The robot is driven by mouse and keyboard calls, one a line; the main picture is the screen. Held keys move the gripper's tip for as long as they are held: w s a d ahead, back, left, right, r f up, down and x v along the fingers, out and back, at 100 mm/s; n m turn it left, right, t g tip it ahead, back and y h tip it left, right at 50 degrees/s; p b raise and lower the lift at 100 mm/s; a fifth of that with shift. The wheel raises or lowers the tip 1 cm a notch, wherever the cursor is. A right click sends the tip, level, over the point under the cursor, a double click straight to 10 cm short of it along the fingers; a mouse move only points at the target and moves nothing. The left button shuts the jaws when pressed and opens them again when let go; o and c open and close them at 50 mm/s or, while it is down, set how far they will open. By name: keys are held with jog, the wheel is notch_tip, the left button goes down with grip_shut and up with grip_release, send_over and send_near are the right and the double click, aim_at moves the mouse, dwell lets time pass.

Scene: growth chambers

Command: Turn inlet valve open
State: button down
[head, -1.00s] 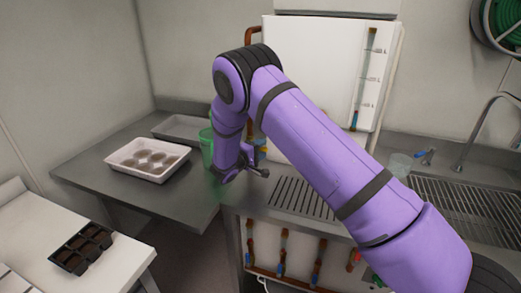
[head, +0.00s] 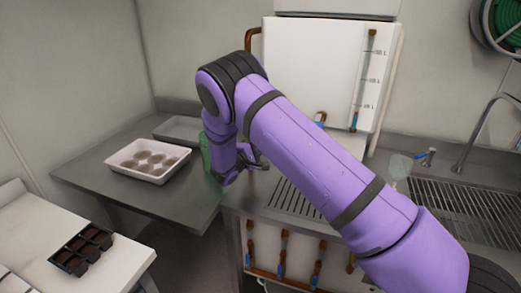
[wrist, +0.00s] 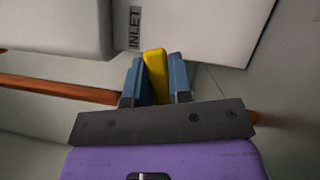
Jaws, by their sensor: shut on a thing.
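The yellow inlet valve handle (wrist: 156,82) shows in the wrist view, just below the INLET label (wrist: 134,27) on a white housing. My gripper (wrist: 158,60) is shut on it, with one blue-grey finger on each side. The valve body is hidden behind my gripper. In the head view my gripper (head: 257,161) is partly hidden by my purple arm, in front of the lower left of the white tank (head: 310,60). The valve handle cannot be made out there.
A copper pipe (wrist: 60,88) runs left of the fingers. A white tray with round pots (head: 118,165) sits on the left counter. A drain grate and sink tap (head: 475,135) are at the right.

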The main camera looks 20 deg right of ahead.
jog(key=n, duration=0.1)
jog(key=r+n+t, duration=0.1)
jog(key=n, duration=0.1)
jog(key=a+n+t, duration=0.1)
jog(key=n, duration=0.1)
jog(key=shift+w+r+h, duration=0.25)
jog(key=shift+r+h, duration=0.05)
jog(key=shift+r, duration=0.1)
jog(key=shift+w+a+r+n+t, duration=0.15)
jog(key=shift+a+r+n+t, duration=0.2)
jog(key=shift+n, duration=0.5)
jog(key=shift+w+r+n+t, duration=0.15)
jog(key=shift+n+t, duration=0.3)
jog(key=shift+n, duration=0.4)
jog(key=c, duration=1)
grip_release()
